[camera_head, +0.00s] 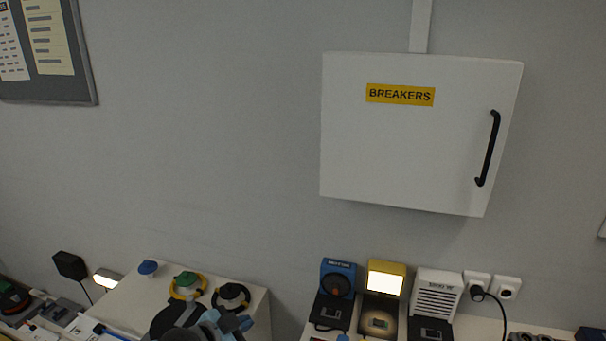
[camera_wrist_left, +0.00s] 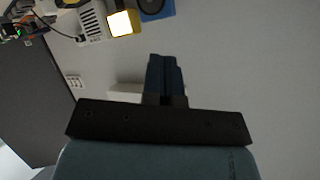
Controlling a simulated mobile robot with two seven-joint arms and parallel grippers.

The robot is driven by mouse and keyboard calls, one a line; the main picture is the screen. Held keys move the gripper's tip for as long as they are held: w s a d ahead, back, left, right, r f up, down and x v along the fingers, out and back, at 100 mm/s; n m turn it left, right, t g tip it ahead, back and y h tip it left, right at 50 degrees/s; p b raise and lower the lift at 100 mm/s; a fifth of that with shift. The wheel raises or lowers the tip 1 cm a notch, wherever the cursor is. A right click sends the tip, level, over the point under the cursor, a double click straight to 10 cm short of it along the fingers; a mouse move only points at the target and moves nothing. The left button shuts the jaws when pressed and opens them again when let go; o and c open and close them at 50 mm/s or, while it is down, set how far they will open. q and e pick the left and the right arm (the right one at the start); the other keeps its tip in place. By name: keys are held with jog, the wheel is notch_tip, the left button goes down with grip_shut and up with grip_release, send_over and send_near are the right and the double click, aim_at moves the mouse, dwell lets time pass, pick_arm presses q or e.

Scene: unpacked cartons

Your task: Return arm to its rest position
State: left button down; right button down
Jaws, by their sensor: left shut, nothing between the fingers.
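My left gripper (camera_head: 236,324) shows at the bottom of the head view, in front of the white box-shaped bench with coloured knobs. Part of it is cut off by the lower edge. In the left wrist view the dark blue fingers (camera_wrist_left: 164,76) are together with nothing between them, and the grey wall lies behind them. My right gripper is in neither view.
A closed white breaker cabinet (camera_head: 420,135) with a black handle hangs on the wall. Blue, yellow and white devices, such as the lit yellow lamp (camera_head: 386,280), stand at the lower right. The knob bench (camera_head: 215,270) is close. The wall between is bare.

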pick_arm(q)
jog(key=s+a+f+n+y, duration=0.1)
jog(key=s+a+f+y, duration=0.1)
jog(key=s+a+f, duration=0.55)
jog(key=s+a+f+n+y, duration=0.15)
jog(key=s+a+f, duration=0.3)
jog(key=s, duration=0.65)
jog(key=s+a+f+n+y, duration=0.1)
jog(key=s+a+f+n, duration=0.1)
jog(key=s+a+f, duration=0.45)
jog(key=s+d+r+n+t+p, duration=0.1)
jog(key=d+r, duration=0.5)
jog(key=d, duration=0.6)
jog(key=s+n+p, duration=0.1)
jog(key=n+p, duration=0.1)
jog(key=n, duration=0.1)
jog(key=shift+n+p, duration=0.35)
jog(key=shift+p, duration=0.05)
jog(key=shift+d, duration=0.1)
